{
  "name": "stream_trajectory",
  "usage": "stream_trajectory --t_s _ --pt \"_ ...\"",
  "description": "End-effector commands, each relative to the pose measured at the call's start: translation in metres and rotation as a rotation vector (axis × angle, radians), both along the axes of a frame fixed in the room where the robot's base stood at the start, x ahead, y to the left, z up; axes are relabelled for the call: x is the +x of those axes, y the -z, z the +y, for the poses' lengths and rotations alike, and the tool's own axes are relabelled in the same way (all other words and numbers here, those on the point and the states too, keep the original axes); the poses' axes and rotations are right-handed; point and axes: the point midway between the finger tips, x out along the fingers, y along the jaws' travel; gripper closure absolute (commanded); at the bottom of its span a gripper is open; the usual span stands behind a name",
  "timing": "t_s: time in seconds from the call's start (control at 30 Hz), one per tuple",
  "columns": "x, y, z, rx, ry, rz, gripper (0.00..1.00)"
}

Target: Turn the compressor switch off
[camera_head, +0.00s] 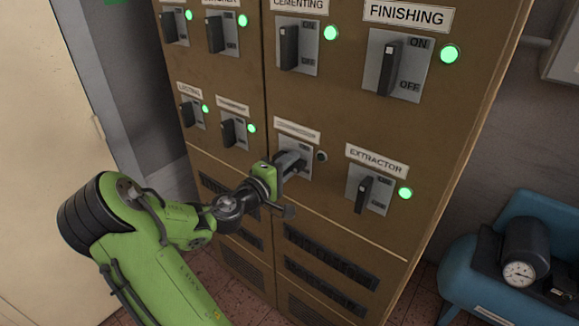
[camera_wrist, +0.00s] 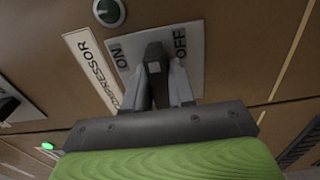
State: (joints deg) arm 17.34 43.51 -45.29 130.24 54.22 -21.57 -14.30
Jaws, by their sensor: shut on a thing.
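The compressor switch is a black lever on a grey plate (camera_head: 307,166) in the lower row of the brown cabinet. In the wrist view its lever (camera_wrist: 154,62) stands between the words ON and OFF on the plate (camera_wrist: 192,40). My gripper (camera_head: 288,164) is at the switch, its fingers (camera_wrist: 160,86) shut on the lever from both sides. The compressor lamp (camera_head: 321,156) is dark, and it also looks unlit in the wrist view (camera_wrist: 109,12). In the head view my gripper hides most of the lever.
The extractor switch (camera_head: 364,194) is to the right, with a lit green lamp (camera_head: 405,193). The finishing switch (camera_head: 389,67) and several others above and to the left also have lit lamps. Vents (camera_head: 330,258) lie below. A blue tank (camera_head: 500,270) stands at the right.

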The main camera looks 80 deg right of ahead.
Motion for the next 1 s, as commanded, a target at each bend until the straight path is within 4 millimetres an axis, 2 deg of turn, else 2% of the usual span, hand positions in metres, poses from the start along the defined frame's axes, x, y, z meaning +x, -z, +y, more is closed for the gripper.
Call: stream_trajectory --t_s 0.37,0.4,0.5,0.83,1.0 --pt "0.000 0.002 0.000 0.003 0.000 -0.008 1.00" --pt "0.000 0.002 0.000 0.003 0.001 -0.008 0.70" --pt "0.000 0.002 0.000 0.003 0.001 -0.007 0.55" --pt "0.003 0.001 0.005 0.002 -0.001 -0.004 0.55" --pt "0.019 0.002 0.038 0.005 -0.007 -0.004 0.55"
